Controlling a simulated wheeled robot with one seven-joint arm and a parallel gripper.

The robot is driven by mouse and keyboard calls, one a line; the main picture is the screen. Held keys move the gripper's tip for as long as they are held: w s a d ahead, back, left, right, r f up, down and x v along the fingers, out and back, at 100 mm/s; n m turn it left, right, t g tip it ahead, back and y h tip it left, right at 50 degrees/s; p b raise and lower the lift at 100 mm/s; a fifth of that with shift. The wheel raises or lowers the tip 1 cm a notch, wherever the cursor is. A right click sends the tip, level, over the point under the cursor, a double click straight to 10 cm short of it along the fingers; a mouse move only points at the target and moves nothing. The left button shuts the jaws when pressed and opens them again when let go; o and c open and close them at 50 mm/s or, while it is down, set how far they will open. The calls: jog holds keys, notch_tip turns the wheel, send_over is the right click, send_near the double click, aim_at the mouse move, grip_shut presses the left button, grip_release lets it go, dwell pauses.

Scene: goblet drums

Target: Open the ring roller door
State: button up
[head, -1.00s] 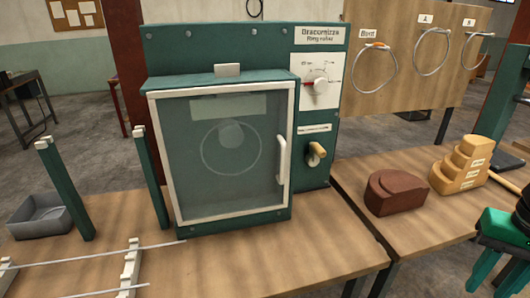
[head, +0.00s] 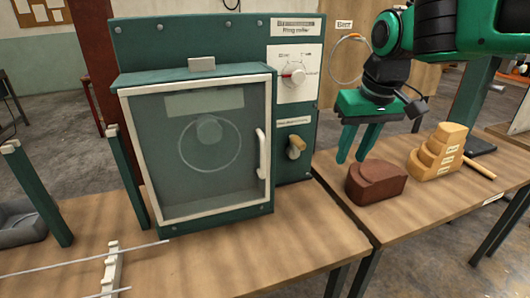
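The ring roller (head: 217,40) is a green machine on the wooden bench. Its door (head: 201,190) has a white frame and a clear pane, and it is shut. A ring shows behind the pane. The white door handle (head: 261,153) stands upright on the door's right edge. My gripper (head: 353,160) points down to the right of the machine, above and behind the dark red block. Its two green fingers are apart with nothing seen between them. It is well clear of the handle.
A dial (head: 293,73) and a knob (head: 295,147) sit on the machine's right panel. A dark red block (head: 376,182) and a stepped wooden block (head: 438,153) stand on the right bench. A green post (head: 129,178) stands left of the door. The bench before the door (head: 260,258) is clear.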

jog(key=w+a+r+n+y, duration=0.1)
jog(key=a+r+n, duration=0.15)
jog(key=a, duration=0.65)
jog(key=w+a+r+n+y, duration=0.15)
jog(key=a+r, duration=0.25)
jog(key=a, duration=0.4)
send_over(263, 173)
jog(key=shift+t+h, duration=0.4)
jog(key=shift+h, duration=0.05)
jog(key=f, duration=0.6)
jog(key=w+f, duration=0.1)
jog(key=f, duration=0.3)
jog(key=shift+f, duration=0.1)
jog(key=shift+c, duration=0.2)
